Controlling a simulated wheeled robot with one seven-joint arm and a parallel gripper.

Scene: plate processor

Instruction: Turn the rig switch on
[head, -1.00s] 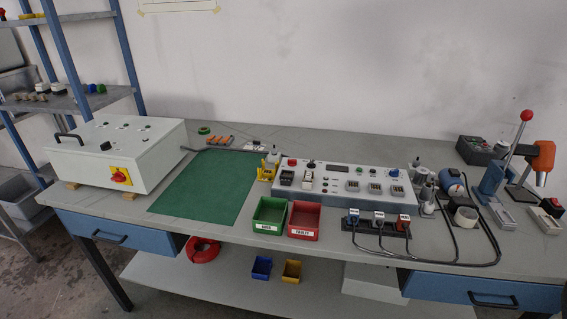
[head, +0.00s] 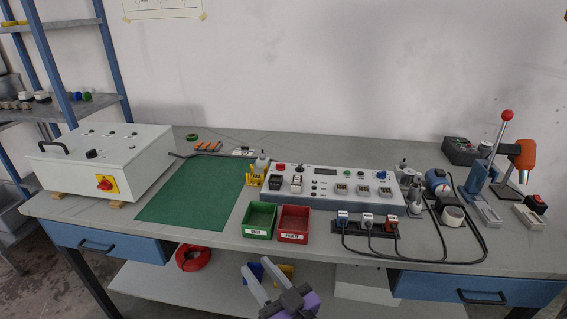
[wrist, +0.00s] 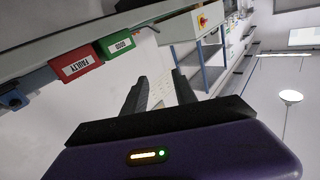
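My gripper (head: 256,264) is at the bottom of the head view, in front of the bench. Its two fingers are apart with nothing between them, as the wrist view also shows (wrist: 160,80). A grey test console (head: 335,185) with a display, buttons and sockets stands at the middle back of the bench, well beyond my gripper. A white box (head: 100,160) at the left carries a red rotary knob on a yellow plate (head: 106,184); it also shows in the wrist view (wrist: 202,21). I cannot tell which control is the rig switch, nor its setting.
A green bin (head: 259,221) and a red bin (head: 293,224) stand at the bench front, before the console. A black power strip (head: 365,227) with plugs and cables lies to their right. A lever press (head: 490,165) stands far right. The green mat (head: 185,200) is clear.

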